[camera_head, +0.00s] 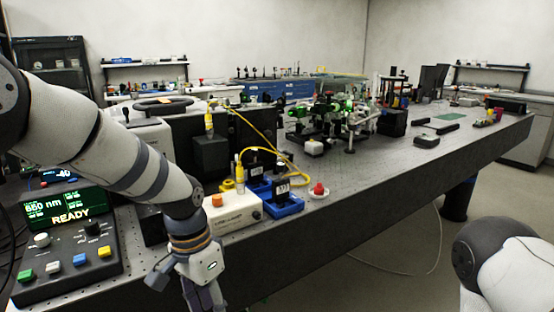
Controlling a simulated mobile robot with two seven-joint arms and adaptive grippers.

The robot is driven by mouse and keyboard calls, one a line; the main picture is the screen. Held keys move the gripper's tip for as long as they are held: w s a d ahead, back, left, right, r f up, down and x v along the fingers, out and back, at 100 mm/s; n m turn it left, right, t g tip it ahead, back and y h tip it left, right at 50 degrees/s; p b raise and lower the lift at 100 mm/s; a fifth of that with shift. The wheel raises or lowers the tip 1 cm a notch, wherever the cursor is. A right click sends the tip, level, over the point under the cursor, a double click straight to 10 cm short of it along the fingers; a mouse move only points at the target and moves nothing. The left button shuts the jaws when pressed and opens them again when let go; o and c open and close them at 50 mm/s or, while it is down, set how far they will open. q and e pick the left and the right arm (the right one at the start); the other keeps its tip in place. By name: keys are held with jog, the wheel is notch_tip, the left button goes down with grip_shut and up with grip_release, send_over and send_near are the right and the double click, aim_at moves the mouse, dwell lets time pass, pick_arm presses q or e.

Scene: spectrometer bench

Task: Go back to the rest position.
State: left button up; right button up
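My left arm comes in from the left edge, crosses in front of the control console and bends down. My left gripper (202,290) points downward at the bottom, in front of the bench's near edge. Its fingers run out of the picture, so I cannot see whether it is open or shut. My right arm shows only as a rounded link at the lower right; its gripper is outside the view.
The console (68,250) reads "650 nm READY" and stands near left, close to my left arm. A white box (233,212), blue holders (284,205) and a red button (319,189) stand along the optical bench's (400,172) front edge. Open floor lies at right.

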pick_arm(q)
jog(key=s+a+f+n, duration=0.2)
jog(key=s+f+n, duration=0.1)
jog(key=s+f, duration=1)
jog(key=s+a+f+n, duration=0.1)
jog(key=s+a+f, duration=0.1)
jog(key=s, duration=0.5)
jog(key=s+a+f+n, duration=0.2)
jog(key=s+a, duration=0.1)
jog(key=s, duration=0.4)
jog(key=s+a+f+n+y, duration=0.1)
jog(key=s+a+f, duration=0.1)
jog(key=s, duration=0.5)
jog(key=shift+s+a+f+n, duration=0.2)
jog(key=shift+s+a+n, duration=0.2)
jog(key=shift+a, duration=0.15)
jog(key=shift+w, duration=0.1)
